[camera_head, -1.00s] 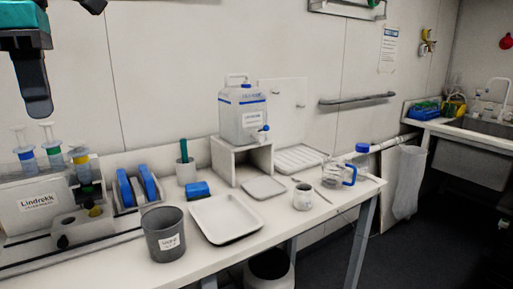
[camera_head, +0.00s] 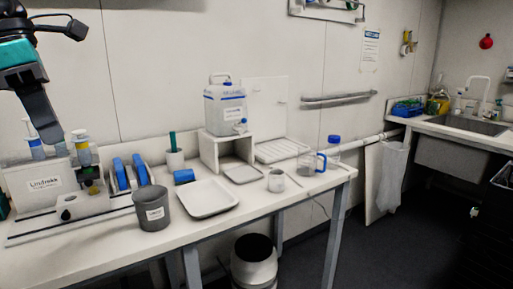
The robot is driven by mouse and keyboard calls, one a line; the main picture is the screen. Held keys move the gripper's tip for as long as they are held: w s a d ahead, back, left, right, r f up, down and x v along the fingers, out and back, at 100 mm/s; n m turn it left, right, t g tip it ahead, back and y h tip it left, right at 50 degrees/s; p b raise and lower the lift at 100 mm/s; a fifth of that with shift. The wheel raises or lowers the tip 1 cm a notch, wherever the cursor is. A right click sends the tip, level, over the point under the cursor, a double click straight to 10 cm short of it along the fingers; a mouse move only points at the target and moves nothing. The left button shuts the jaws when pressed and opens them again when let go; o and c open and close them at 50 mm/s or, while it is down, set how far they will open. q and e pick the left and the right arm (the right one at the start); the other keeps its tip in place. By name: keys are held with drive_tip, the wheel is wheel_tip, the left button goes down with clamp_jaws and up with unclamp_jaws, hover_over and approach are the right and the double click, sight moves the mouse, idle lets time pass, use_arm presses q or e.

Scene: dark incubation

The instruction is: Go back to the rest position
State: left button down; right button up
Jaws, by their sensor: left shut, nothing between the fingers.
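My left gripper (camera_head: 40,118) is at the upper left of the head view, with a teal and black wrist and dark fingers pointing down. It is shut and empty. It hangs in front of the filtration stand labelled Lindrekk (camera_head: 45,184) and partly hides the syringes there. I cannot tell whether it touches anything, but it appears apart from the bench. My right gripper is not in view.
A bin (camera_head: 254,262) stands below.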

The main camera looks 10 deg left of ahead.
use_arm(q)
drive_tip(key=w+a+f+n+t+h, duration=0.1)
drive_tip(key=w+f+n+t+h, duration=0.15)
drive_tip(key=f+n+t, duration=0.85)
drive_tip(key=w+a+f+n+t+h, duration=0.1)
drive_tip(key=f+n+t+h, duration=0.25)
drive_tip(key=f+n, duration=1.35)
drive_tip(key=s+d+f+n+y, duration=0.3)
drive_tip(key=f+n, duration=0.1)
drive_tip(key=f, duration=0.5)
drive_tip(key=s+d+f+n+y, duration=0.3)
drive_tip(key=s+d+f, duration=0.1)
drive_tip(key=f, duration=0.6)
drive_tip(key=s+d+f+n+g, duration=0.4)
drive_tip(key=d+n, duration=0.3)
drive_tip(key=d, duration=0.4)
drive_tip(key=shift+s+d+f, duration=0.15)
drive_tip(key=shift+s+f, duration=0.55)
drive_tip(key=shift+f, duration=0.2)
drive_tip(key=shift+y, duration=0.3)
